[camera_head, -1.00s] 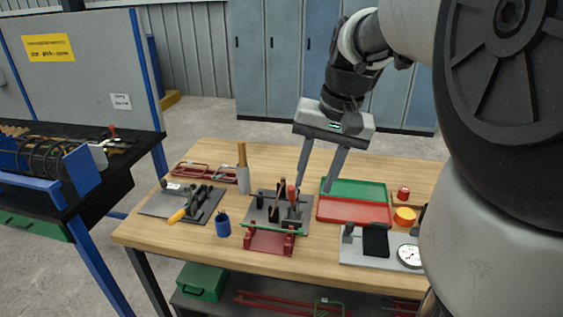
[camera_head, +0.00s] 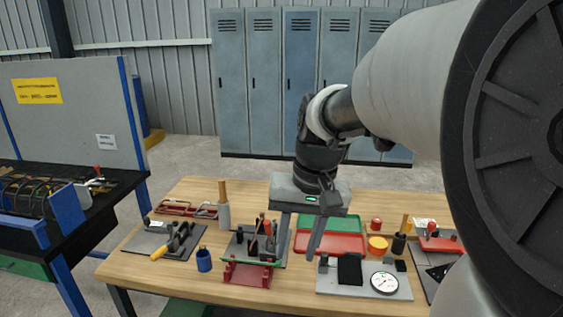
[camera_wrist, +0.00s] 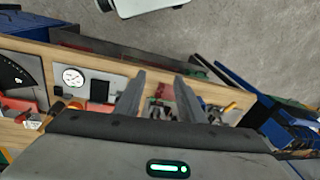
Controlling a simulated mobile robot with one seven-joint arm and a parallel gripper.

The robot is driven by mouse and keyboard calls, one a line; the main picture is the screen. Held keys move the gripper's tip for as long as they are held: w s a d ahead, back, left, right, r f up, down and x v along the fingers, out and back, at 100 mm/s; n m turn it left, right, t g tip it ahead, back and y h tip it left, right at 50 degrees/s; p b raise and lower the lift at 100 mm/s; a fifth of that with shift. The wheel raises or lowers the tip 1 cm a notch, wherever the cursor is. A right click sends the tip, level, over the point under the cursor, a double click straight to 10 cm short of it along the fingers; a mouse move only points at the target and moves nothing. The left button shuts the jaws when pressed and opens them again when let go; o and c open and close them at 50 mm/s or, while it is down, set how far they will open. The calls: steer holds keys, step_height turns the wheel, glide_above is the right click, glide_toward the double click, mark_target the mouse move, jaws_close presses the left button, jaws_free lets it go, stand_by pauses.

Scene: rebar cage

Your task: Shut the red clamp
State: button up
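My gripper (camera_head: 296,256) points down over the middle of the wooden table, with its two fingers apart and nothing between them. The open fingers also show in the wrist view (camera_wrist: 158,78). A red upright handle (camera_head: 262,222) stands on the grey fixture (camera_head: 236,247) just left of my gripper. Another red part (camera_head: 440,241) lies on a plate at the right end of the table. A small red tip (camera_head: 97,169) shows on the black bench at left. I cannot tell for certain which is the red clamp, or how far it stands open.
A red stand (camera_head: 248,275) sits at the table's front edge. A dial gauge (camera_head: 384,281) on a grey plate, green tray (camera_head: 345,221) and red tray (camera_head: 335,244) lie to the right.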

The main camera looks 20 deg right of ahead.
steer(key=shift+t, duration=0.8)
steer(key=r, duration=0.4)
steer(key=shift+s+a+r, duration=0.15)
steer(key=shift+a+r, duration=0.05)
steer(key=shift+r, duration=0.15)
steer(key=c, duration=0.3)
steer(key=w+f+n, duration=0.1)
steer(key=n, duration=0.1)
steer(key=w+d+f+n+h+b, duration=0.1)
steer(key=f+n, duration=0.1)
steer(key=w+f+n+h+b, duration=0.1)
steer(key=n, duration=0.2)
steer(key=shift+d+f, duration=0.15)
steer(key=shift+f, duration=0.2)
jaws_close()
steer(key=w+a+f+n+t+h+b, duration=0.2)
steer(key=w+a+f+n, duration=0.15)
steer(key=w+n, duration=0.6)
steer(key=w+a+f+n+t+h+b, duration=0.1)
steer(key=w+a+f+n+b, duration=0.3)
steer(key=n, duration=1.1)
steer(key=w+d+f, duration=0.7)
steer(key=shift+d+f, duration=0.15)
steer(key=shift+f, duration=0.1)
steer(key=shift+w, duration=0.1)
